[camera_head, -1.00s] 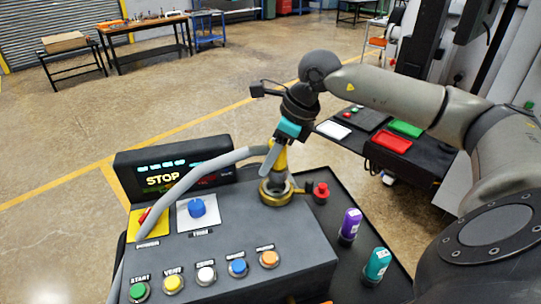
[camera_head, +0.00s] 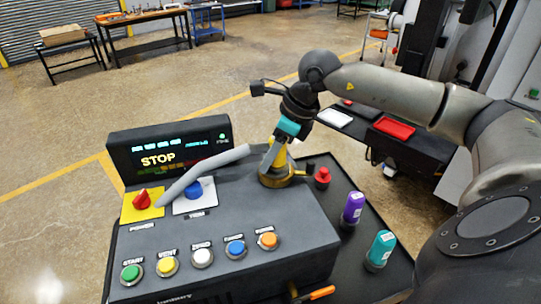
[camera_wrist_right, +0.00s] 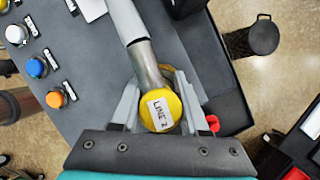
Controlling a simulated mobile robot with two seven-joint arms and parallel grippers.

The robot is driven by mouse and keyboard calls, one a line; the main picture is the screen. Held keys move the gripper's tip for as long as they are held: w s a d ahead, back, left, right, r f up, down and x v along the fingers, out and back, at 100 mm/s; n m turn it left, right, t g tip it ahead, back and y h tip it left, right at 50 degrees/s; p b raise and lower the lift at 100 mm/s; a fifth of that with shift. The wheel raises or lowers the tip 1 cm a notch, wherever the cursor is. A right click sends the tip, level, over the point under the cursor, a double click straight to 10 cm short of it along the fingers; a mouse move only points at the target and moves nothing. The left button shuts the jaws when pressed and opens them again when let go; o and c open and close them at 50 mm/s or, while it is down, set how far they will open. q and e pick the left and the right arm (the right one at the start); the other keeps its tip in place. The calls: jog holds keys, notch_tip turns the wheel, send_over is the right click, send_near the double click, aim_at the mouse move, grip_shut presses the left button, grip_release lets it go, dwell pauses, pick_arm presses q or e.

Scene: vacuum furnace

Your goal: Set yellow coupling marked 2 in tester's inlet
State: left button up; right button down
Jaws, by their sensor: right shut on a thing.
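The yellow coupling (camera_head: 279,158), labelled LINE 2 in the right wrist view (camera_wrist_right: 160,112), stands nearly upright with a grey hose (camera_head: 205,173) running from it to the left. My right gripper (camera_head: 273,156) is shut on the coupling, one finger on each side of it. The coupling's lower end is at the brass inlet ring (camera_head: 278,180) on the tester's (camera_head: 230,215) top. How deep it sits in the ring I cannot tell. My left gripper is not in view.
The tester has a STOP display (camera_head: 168,155), a red power knob (camera_head: 141,200), a blue knob (camera_head: 194,189) and several front buttons. Right of the inlet stand a red fitting (camera_head: 322,177), a purple bottle (camera_head: 352,208) and a teal bottle (camera_head: 379,250). A side table (camera_head: 440,150) holds trays.

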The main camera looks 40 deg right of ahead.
jog(key=shift+f, duration=0.15)
jog(key=shift+c, duration=1.7)
grip_release()
jog(key=shift+f, duration=0.15)
jog(key=shift+a, duration=0.1)
jog(key=v, duration=1.5)
jog(key=shift+r+b, duration=0.3)
jog(key=shift+b, duration=0.1)
